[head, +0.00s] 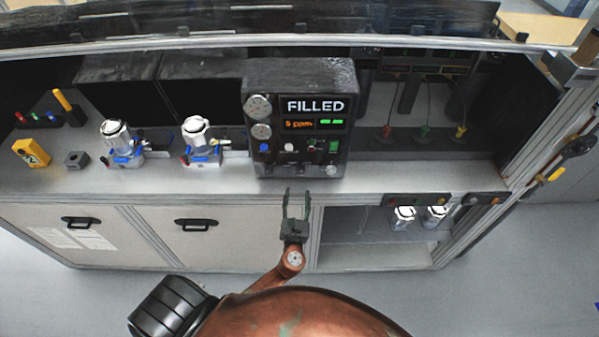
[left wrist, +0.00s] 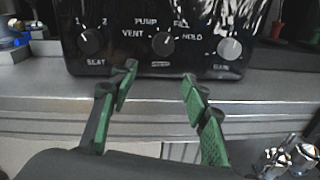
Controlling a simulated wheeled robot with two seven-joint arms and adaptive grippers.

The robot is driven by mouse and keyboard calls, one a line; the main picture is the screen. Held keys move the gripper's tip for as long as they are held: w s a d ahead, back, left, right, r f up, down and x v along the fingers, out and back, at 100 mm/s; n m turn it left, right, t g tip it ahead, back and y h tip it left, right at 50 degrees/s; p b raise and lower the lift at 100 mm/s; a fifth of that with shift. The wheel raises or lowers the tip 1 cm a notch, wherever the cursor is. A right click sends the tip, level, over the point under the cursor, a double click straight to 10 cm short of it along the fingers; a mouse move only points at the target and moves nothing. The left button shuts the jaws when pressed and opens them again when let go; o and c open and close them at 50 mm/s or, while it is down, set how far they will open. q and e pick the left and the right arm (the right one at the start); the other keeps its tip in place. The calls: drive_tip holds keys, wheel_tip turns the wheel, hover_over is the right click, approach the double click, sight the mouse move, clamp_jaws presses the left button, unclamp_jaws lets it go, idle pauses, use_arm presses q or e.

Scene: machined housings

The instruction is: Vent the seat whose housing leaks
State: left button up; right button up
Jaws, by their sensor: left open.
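A black control box (head: 300,150) stands on the bench; its display reads "FILLED" above an orange "5 ppm" and two green lights. In the left wrist view its front has a SEAT knob (left wrist: 90,40) marked 1 and 2, a middle knob (left wrist: 163,43) marked VENT, PUMP, FILL and HOLD, and a GAIN knob (left wrist: 229,48). I cannot read the knob settings surely. Two white-capped housings, one left (head: 116,135) and one right (head: 197,130), stand on blue-marked seats left of the box. My left gripper (head: 298,193) is open and empty, just before the box, below the middle knob.
A yellow device (head: 31,152) and a small grey block (head: 76,159) lie at the bench's left. Two more white-capped housings (head: 403,217) (head: 434,217) stand on the lower shelf. The bench's front strip is mostly clear.

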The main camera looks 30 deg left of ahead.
sight(300, 173)
use_arm(q)
drive_tip(key=w+a, duration=0.1)
drive_tip(key=w, duration=0.1)
drive_tip(key=w+a+r+p, duration=0.1)
drive_tip(key=w, duration=0.1)
drive_tip(key=w+a+r, duration=0.1)
drive_tip(key=w, duration=0.1)
drive_tip(key=shift+w, duration=0.15)
drive_tip(key=shift+w+a+f, duration=0.1)
drive_tip(key=shift+w+a, duration=0.05)
drive_tip(key=shift+w, duration=0.2)
use_arm(e)
drive_tip(key=shift+w+a+r, duration=0.1)
drive_tip(key=shift+a+r, duration=0.05)
drive_tip(key=shift+r, duration=0.3)
drive_tip(key=shift+w+a+r, duration=0.1)
drive_tip(key=shift+a+r, duration=0.05)
drive_tip(key=shift+r, duration=0.25)
drive_tip(key=shift+s, duration=0.1)
use_arm(q)
drive_tip(key=c, duration=1.2)
use_arm(e)
drive_tip(key=shift+d, duration=0.15)
